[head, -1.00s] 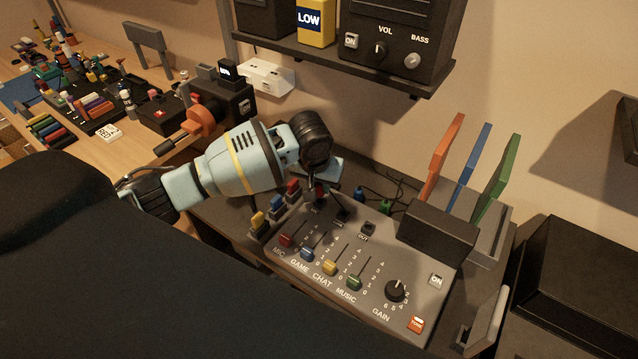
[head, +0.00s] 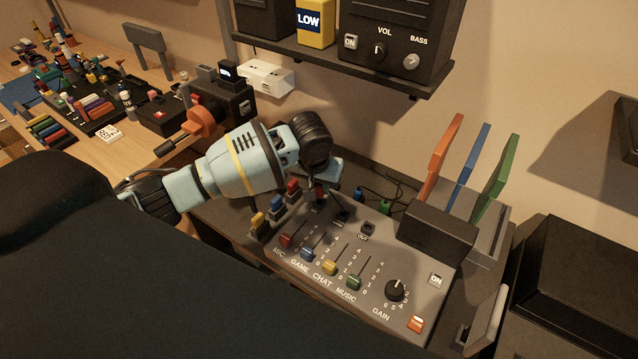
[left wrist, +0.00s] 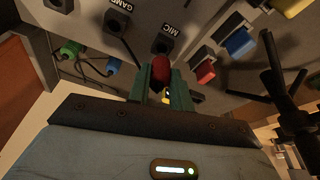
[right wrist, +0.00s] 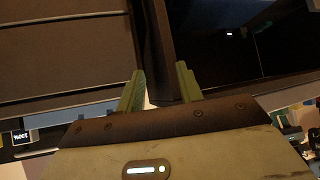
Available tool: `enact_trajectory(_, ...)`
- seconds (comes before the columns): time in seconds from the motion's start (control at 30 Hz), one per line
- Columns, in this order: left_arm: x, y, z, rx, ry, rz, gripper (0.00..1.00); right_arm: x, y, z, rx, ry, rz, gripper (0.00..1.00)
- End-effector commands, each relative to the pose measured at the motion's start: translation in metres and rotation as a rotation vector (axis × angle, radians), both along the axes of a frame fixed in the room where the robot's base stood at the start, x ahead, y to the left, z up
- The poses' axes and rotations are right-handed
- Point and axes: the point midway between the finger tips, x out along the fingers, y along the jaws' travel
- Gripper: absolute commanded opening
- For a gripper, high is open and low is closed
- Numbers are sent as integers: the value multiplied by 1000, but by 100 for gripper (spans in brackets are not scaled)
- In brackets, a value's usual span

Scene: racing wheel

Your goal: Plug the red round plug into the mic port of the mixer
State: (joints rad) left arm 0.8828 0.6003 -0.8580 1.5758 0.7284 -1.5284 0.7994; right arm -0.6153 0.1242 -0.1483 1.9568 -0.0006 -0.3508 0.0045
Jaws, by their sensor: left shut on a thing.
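My left gripper (left wrist: 163,88) is shut on the red round plug (left wrist: 160,68), which shows between the green fingertips in the left wrist view. The plug points at the mixer's side, just below the black mic port (left wrist: 163,43) in that picture, under the MIC label. I cannot tell whether the plug tip touches the port. In the head view the left gripper (head: 319,188) is over the back left of the grey mixer (head: 330,300), and its wrist partly hides the plug. My right gripper (right wrist: 161,88) is open and empty in the right wrist view.
Blue (head: 359,193) and green (head: 384,207) plugs with dark cables lie behind the mixer. Red, blue and yellow switches (head: 276,207) stand close beside the left gripper. A black block (head: 438,234) and upright coloured panels stand to the right. A speaker shelf (head: 340,65) hangs above.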

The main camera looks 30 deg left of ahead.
Motion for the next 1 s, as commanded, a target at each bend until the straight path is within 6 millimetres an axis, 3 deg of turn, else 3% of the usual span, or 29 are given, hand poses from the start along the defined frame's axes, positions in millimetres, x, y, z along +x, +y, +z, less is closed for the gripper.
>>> enact_trajectory(1.0, 0, -1, -12, -1, 1, -1, 0, -3, 0, -3, 0, 9, 1, 36)
